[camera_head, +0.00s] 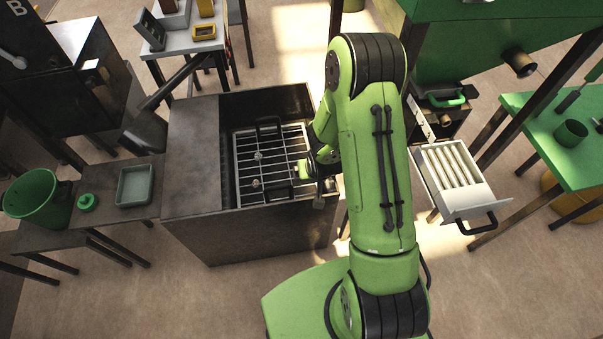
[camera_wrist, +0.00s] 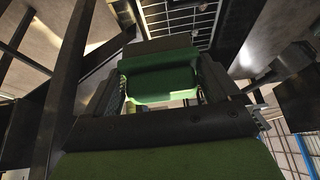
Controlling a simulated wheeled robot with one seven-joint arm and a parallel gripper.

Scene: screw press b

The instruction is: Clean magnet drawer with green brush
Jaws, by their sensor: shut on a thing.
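The magnet drawer (camera_head: 477,207) is pulled out at the right in the head view. It is a pale tray with several cream bars and a dark handle on its front. My gripper (camera_head: 324,178) is over the right side of a dark metal bin, left of the drawer and apart from it. In the wrist view my gripper (camera_wrist: 160,88) is shut on a green block-like thing, which I take to be the green brush (camera_wrist: 160,80). My arm and fingers hide much of it, and its bristles are not clear.
The dark bin (camera_head: 190,150) holds a barred grate (camera_head: 262,150) with small pale bits on it. A green bucket (camera_head: 35,197) and a grey tray (camera_head: 135,185) stand at the left.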

